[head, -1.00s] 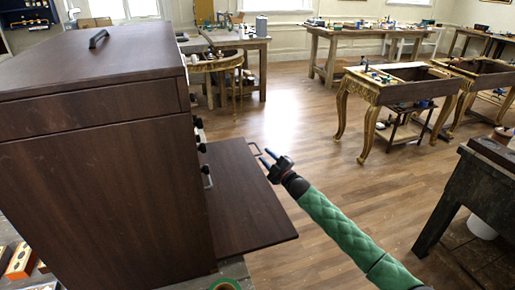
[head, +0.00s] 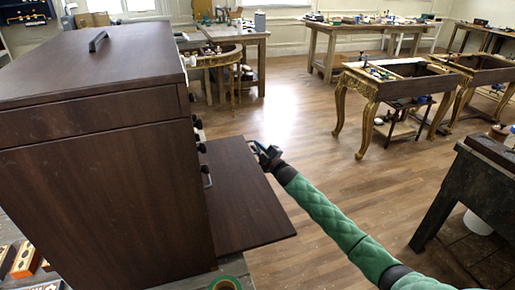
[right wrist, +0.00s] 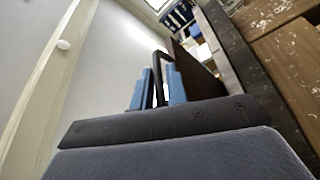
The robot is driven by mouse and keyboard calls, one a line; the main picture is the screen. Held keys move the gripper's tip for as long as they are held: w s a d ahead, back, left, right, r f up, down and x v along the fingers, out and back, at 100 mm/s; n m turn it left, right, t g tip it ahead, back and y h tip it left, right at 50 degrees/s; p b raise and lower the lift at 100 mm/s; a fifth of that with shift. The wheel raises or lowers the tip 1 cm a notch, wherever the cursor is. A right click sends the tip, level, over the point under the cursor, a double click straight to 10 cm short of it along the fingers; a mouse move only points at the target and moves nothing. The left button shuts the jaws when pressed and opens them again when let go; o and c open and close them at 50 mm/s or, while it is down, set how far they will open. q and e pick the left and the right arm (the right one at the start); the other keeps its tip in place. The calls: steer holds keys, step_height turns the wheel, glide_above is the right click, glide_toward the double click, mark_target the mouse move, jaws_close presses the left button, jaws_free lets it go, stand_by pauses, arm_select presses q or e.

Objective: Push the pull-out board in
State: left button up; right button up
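The pull-out board (head: 240,200) is a dark brown flat panel sticking out to the right from the dark wooden cabinet (head: 100,190). A dark handle is at its far outer corner, largely hidden by my right gripper in the head view. My right gripper (head: 264,153) is at that corner. In the right wrist view its blue fingers (right wrist: 158,90) stand apart, with the dark handle (right wrist: 150,40) reaching between or just past them; contact cannot be told. The board's edge (right wrist: 197,68) shows beside the fingers. My left gripper is not in view.
Small dark knobs and a metal handle (head: 206,176) are on the cabinet front above the board. Open wooden floor (head: 310,190) lies right of the board; gilt tables (head: 400,85) and a dark bench (head: 475,200) stand beyond.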

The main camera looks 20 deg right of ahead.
mark_target(224, 152)
jaws_close()
steer(key=shift+a, duration=0.2)
steer(key=a, duration=0.4)
steer(key=a+b, duration=0.1)
steer(key=a, duration=0.4)
steer(key=a+b, duration=0.1)
steer(key=a, duration=0.3)
steer(key=shift+s+a, duration=0.25)
steer(key=shift+a, duration=0.1)
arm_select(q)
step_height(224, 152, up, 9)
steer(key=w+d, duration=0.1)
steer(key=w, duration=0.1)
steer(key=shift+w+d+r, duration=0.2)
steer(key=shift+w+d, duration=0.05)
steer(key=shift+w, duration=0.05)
arm_select(e)
steer(key=shift+o, duration=2.2)
jaws_free()
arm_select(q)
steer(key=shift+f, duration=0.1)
